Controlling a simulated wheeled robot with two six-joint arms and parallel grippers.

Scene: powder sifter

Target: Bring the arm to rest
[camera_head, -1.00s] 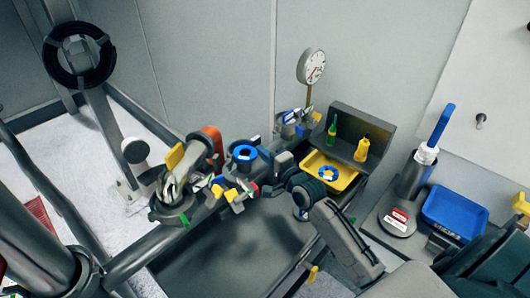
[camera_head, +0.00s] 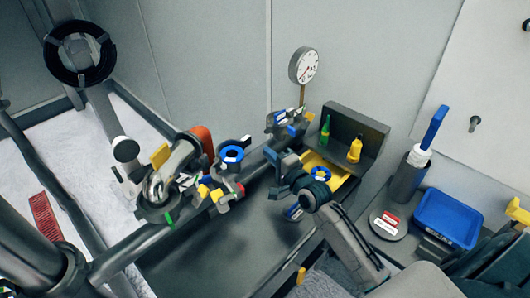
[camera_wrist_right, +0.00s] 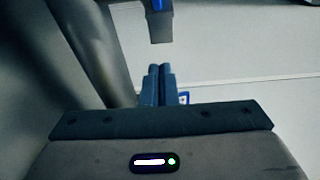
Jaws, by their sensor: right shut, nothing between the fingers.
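My right gripper (camera_head: 272,156) is in the middle of the head view, its arm coming in from the lower right. It is left of the yellow tray (camera_head: 340,180), and my wrist covers part of that tray. In the right wrist view its two blue-grey fingers (camera_wrist_right: 158,84) lie side by side, shut with nothing between them. My left gripper is not in view.
A machine with a silver curved pipe (camera_head: 170,170) stands left of my gripper, with a blue ring (camera_head: 232,154) beside it. A round dial (camera_head: 304,65) rises behind. A blue tray (camera_head: 448,217) and a grey cylinder with a blue-handled tool (camera_head: 434,127) are at the right.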

